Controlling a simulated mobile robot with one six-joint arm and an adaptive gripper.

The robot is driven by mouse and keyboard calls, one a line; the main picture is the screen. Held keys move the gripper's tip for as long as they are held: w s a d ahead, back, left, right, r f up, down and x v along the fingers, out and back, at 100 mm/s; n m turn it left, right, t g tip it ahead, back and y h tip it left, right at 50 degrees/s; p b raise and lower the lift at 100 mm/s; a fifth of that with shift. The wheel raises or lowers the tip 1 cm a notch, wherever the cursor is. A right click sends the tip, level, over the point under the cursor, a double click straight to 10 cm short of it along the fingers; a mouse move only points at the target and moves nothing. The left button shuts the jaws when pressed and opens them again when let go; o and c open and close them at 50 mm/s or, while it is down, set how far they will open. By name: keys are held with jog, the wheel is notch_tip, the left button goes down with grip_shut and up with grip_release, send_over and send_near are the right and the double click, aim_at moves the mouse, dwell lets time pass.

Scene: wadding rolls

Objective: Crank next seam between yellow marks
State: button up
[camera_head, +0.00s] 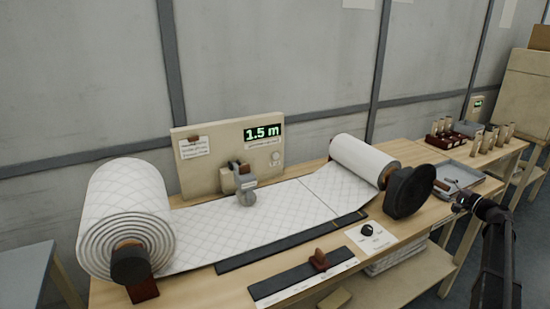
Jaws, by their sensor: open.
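White quilted wadding (240,232) runs flat along the wooden bench from a large roll (125,205) at left to a smaller roll (362,157) at right. A seam line crosses the flat wadding just left of the smaller roll.
A counter panel (210,153) behind reads 1.5 m, with a grey measuring wheel (246,197) on the wadding. In front are a dark slide with a brown knob (320,260) and a dial plate (370,237). A grey tray (455,176) and several wooden spools stand at right.

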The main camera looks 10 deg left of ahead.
jog(key=v, duration=1)
dwell(0.8)
jog(key=s+a+f+n+g+h+p, duration=0.1)
jog(key=s+a+f+n+g+p, duration=0.15)
jog(key=a, duration=0.55)
jog(key=s+a+f+n+g+p, duration=0.1)
jog(key=s+a+f+g, duration=0.2)
jog(key=a, duration=0.5)
jog(key=s+a+f+n+g+h+p, duration=0.1)
jog(key=s+a+n+g+p, duration=0.2)
jog(key=a, duration=0.5)
jog(key=s+a+n+g+h+p, duration=0.2)
jog(key=s+a+h, duration=0.2)
jog(key=s, duration=0.6)
jog(key=s+a+f+n+g+h+p, duration=0.1)
jog(key=s+a+n+g+h+p, duration=0.1)
jog(key=s, duration=0.8)
jog(key=a+g+h, duration=0.1)
jog(key=a+h, duration=0.1)
jog(key=h, duration=0.1)
jog(key=shift+s+a+g, duration=0.2)
jog(key=shift+s+g, duration=0.15)
jog(key=shift+f, duration=0.1)
